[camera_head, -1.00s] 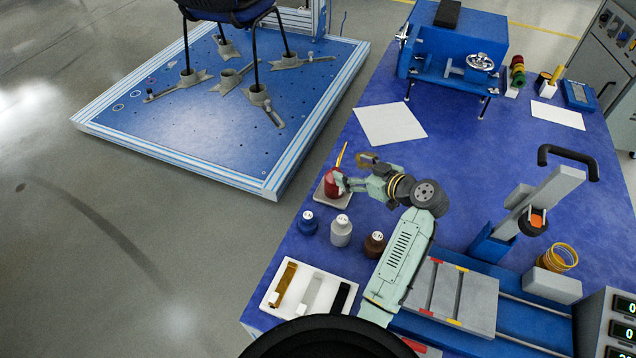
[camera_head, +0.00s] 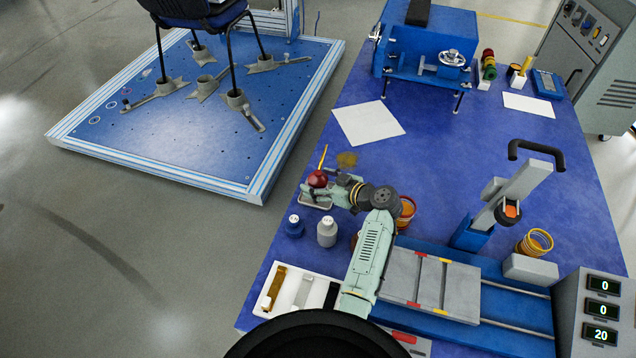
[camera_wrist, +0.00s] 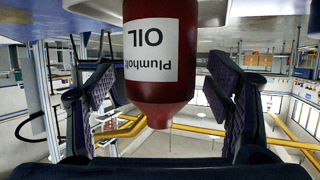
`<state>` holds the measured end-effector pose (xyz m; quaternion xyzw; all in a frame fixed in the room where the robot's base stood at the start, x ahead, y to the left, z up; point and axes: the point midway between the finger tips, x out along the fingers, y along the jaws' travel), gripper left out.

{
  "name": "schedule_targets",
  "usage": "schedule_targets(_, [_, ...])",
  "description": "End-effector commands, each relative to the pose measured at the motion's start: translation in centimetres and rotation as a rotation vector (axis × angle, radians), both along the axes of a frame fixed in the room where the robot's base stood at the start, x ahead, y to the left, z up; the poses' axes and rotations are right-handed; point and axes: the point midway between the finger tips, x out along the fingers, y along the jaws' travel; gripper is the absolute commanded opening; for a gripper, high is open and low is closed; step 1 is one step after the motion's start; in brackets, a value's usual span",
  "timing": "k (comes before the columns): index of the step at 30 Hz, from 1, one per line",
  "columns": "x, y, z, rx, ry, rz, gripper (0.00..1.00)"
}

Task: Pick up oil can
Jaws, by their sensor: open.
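The red oil can (camera_head: 318,179) with a thin yellow spout stands near the left edge of the blue table. My gripper (camera_head: 316,197) is at the can, and its fingers hide the can's lower part in the head view. In the wrist view the can (camera_wrist: 160,95) appears upside down, with a white label reading "OIL". It sits between the two open fingers of my gripper (camera_wrist: 162,92). A gap shows on both sides of the can, so the fingers do not appear to press on it.
A blue bottle (camera_head: 294,226) and a white bottle (camera_head: 327,232) stand just in front of my gripper. A white tray (camera_head: 316,290) with strips lies nearer. A white sheet (camera_head: 368,123) and an oily stain (camera_head: 347,160) lie behind. The table middle is clear.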

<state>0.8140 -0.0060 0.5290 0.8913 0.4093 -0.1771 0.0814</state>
Motion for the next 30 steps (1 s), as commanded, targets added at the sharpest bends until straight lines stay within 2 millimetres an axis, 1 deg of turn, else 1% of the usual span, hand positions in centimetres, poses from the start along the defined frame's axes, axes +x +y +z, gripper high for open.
schedule_targets(3, [0.34, 0.43, -0.24, 0.0, 0.0, 0.0, 0.73])
schedule_targets(9, [0.35, 0.42, -0.28, 0.0, 0.0, 0.0, 0.72])
schedule_targets(30, [0.33, 0.4, -0.26, 0.0, 0.0, 0.0, 0.26])
